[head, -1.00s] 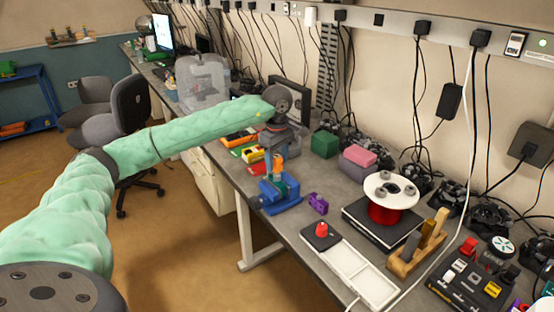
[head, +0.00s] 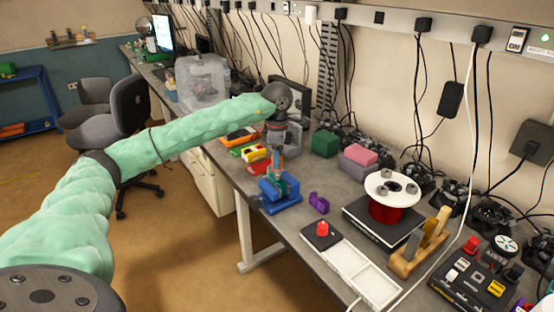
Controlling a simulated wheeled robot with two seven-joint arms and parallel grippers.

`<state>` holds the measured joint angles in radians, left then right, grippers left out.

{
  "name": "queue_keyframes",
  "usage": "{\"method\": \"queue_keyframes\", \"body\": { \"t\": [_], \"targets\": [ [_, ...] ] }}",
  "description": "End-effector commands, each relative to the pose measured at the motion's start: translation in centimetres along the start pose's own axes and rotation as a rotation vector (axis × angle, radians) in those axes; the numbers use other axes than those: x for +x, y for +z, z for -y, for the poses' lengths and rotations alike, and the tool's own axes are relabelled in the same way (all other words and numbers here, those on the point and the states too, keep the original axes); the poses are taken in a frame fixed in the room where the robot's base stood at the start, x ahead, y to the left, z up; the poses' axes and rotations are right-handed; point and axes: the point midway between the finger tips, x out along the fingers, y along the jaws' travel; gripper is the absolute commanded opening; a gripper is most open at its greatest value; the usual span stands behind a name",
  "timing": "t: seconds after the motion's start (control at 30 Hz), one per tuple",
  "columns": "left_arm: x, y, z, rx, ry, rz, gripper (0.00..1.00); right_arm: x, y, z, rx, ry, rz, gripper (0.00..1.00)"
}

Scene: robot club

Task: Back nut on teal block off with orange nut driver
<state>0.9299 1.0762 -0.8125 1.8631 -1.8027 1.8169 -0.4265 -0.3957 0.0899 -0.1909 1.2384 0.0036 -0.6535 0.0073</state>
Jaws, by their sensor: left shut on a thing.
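My left gripper (head: 277,147) points down and is shut on the orange nut driver (head: 278,162). The driver stands about upright over a blue vise (head: 281,198) on the bench. The teal block (head: 288,182) shows in the vise below the driver, partly hidden by it. The driver's lower end meets or nearly meets the block; I cannot tell whether it sits on a nut. The nut itself cannot be made out. My right gripper is not in view.
A purple piece (head: 319,203) lies right of the vise. A white tray (head: 351,264) with a red-topped part is in front. A red spool with a white top (head: 393,186) and a wooden tool holder (head: 419,250) stand farther right. Colored boxes (head: 326,143) sit behind.

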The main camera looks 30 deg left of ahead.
Motion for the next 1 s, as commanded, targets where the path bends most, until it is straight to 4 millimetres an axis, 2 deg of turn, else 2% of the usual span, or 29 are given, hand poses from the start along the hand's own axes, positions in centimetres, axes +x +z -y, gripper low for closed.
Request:
{"method": "queue_keyframes", "body": {
  "t": [0.4, 0.53, 0.77, 0.8, 0.9, 1.0],
  "targets": [
    [0.00, 0.00, 0.00, -0.406, 0.000, 0.000, 0.08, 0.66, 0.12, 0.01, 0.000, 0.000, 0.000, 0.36],
    [-0.05, 0.00, -0.01, -0.466, 0.000, 0.000, 0.08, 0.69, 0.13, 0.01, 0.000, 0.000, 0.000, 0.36],
    [-0.06, 0.00, -0.01, -0.473, 0.000, 0.000, 0.08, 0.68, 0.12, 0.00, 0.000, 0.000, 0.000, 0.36],
    [-0.06, 0.00, -0.01, -0.473, 0.000, 0.000, 0.37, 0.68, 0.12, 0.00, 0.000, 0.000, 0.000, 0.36],
    [-0.06, 0.00, -0.01, -0.472, 0.000, 0.000, 0.55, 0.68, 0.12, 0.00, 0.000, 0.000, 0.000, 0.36],
    [-0.06, 0.00, -0.01, -0.472, 0.000, 0.000, 0.55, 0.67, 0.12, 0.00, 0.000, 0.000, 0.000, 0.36]
  ]
}}
